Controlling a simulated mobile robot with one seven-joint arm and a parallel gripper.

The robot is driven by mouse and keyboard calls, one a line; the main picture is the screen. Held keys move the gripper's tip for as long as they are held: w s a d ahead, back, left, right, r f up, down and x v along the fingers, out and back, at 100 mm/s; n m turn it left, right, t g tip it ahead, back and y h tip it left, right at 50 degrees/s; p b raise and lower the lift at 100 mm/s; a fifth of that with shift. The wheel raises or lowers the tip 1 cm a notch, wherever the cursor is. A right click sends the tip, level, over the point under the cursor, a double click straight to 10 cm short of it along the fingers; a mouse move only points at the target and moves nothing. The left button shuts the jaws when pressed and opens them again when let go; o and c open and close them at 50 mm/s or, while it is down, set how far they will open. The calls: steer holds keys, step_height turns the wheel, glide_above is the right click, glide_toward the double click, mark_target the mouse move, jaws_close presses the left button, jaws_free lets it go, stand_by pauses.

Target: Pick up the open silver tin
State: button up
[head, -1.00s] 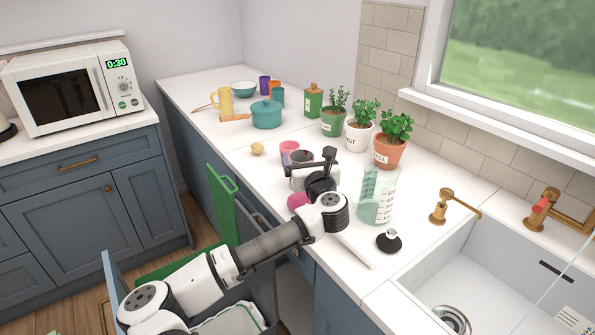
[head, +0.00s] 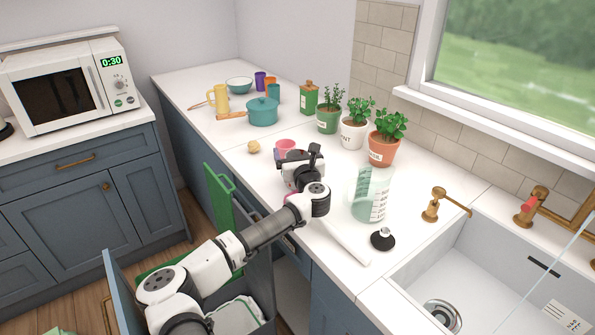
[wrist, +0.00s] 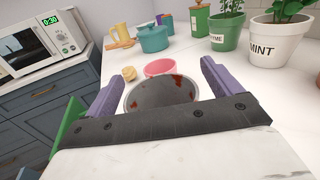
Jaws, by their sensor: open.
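The open silver tin (wrist: 131,101) is in the wrist view, with a pale metal rim, a dark grey middle and rusty red patches. My gripper (wrist: 164,68) is open, its two purple fingers standing on either side of the tin. The dark palm bar hides the near part of the tin, and I cannot tell whether a finger touches it. In the head view my gripper (head: 300,165) is low over the counter and largely covers the tin.
A pink cup (head: 284,146) stands just beyond the tin, with a yellowish lump (head: 253,147) to its left. A clear measuring jug (head: 371,193) stands right of my gripper. Potted herbs (head: 383,150) line the wall side. A black-and-silver stopper (head: 382,239) lies near the sink.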

steer(key=shift+c, duration=0.4)
steer(key=c, duration=1.2)
